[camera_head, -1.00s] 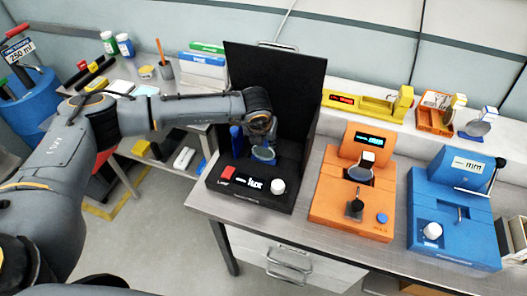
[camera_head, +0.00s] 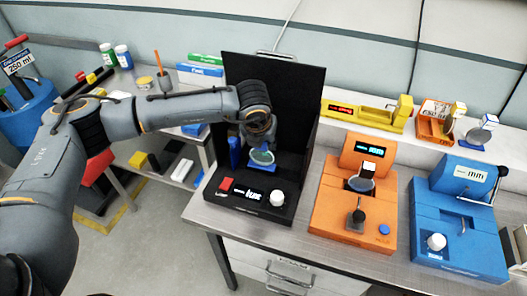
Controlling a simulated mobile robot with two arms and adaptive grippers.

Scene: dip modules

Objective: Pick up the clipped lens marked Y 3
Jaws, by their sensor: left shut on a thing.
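A round, pale green-blue lens (camera_head: 262,157) is in the black box instrument (camera_head: 283,98), above a small blue holder (camera_head: 261,168). My left gripper (camera_head: 260,142) reaches in from the left, pointing down into the box. It is shut on the lens at its upper edge; the fingertips are small and partly hidden. I cannot tell whether the lens still touches the holder. Another lens (camera_head: 361,184) sits on the orange instrument (camera_head: 333,215), and one more (camera_head: 478,136) stands on a blue stand at the right. No Y 3 mark is readable. My right gripper is not in view.
The black box has a tall back panel, a red button (camera_head: 225,183) and a white knob (camera_head: 277,197). A blue instrument (camera_head: 459,225) stands at the right. A yellow device (camera_head: 362,116) and an orange tray (camera_head: 432,128) are on the back shelf.

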